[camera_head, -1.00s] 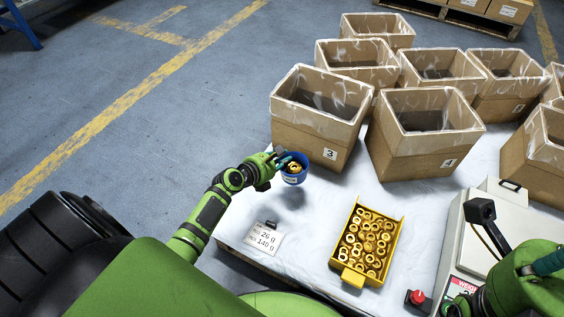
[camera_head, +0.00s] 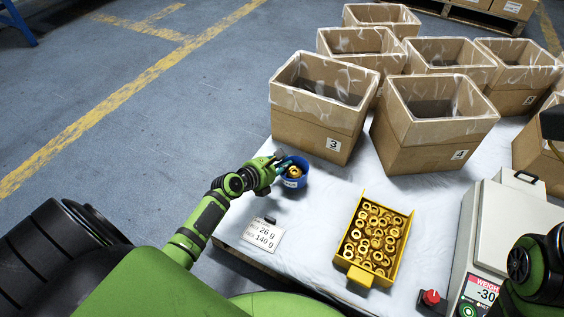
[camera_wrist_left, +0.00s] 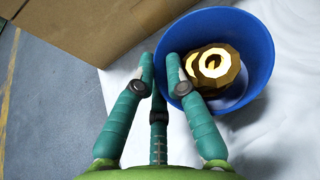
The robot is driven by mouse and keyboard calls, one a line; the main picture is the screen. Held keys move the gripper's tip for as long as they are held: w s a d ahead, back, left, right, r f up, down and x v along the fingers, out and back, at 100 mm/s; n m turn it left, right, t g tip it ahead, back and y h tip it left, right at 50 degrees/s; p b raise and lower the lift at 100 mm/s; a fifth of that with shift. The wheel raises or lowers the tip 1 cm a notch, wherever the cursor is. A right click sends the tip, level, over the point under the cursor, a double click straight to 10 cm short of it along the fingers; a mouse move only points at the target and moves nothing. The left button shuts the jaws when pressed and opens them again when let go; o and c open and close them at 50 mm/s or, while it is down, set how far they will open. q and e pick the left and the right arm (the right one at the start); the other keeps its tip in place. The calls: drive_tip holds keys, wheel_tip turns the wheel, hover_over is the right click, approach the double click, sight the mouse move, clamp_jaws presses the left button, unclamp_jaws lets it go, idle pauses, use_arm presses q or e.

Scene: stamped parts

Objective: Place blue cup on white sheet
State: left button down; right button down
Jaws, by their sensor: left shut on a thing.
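The white sheet (camera_head: 318,215) covers the table under the cup. The cup is at or just above the sheet; I cannot tell whether its base touches. My right arm shows at the lower right, but its gripper is out of view.
Open cardboard boxes, one marked 3 (camera_head: 310,130) and one marked 4 (camera_head: 420,150), stand behind the cup. A yellow tray (camera_head: 395,262) of brass nuts is to its right. A weight card (camera_head: 262,236) lies in front. A scale (camera_head: 500,230) stands at right.

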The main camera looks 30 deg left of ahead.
use_arm(q)
drive_tip(key=shift+f+b, duration=0.45)
drive_tip(key=shift+f, duration=0.1)
drive_tip(key=c, duration=1.2)
unclamp_jaws()
drive_tip(key=shift+s, duration=0.1)
